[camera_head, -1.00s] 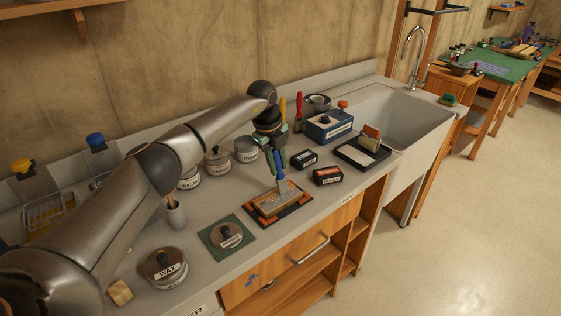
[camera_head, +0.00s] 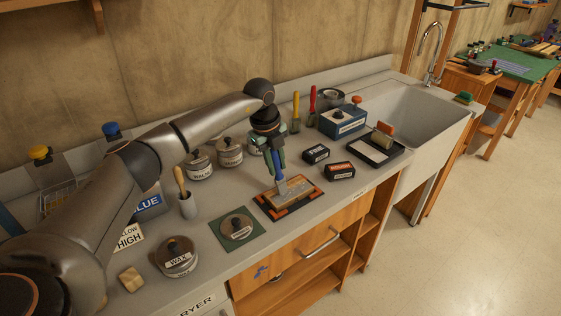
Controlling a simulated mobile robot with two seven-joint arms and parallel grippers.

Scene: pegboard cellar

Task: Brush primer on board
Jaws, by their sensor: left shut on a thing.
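My left gripper (camera_head: 277,160) is shut on a brush with a blue handle (camera_head: 277,168). The brush points down, and its pale head (camera_head: 282,187) is at the left part of the wooden board (camera_head: 296,192). I cannot tell whether the bristles press on the board or hover just over it. The board lies flat in a black and orange holder (camera_head: 275,211) on the grey counter. A grey can (camera_head: 254,146), labelled as primer in the earlier frame, stands behind my gripper, partly hidden. My right gripper is not in view.
Two dark boxes (camera_head: 340,171), a black tray (camera_head: 372,162) and the sink (camera_head: 420,115) are right.

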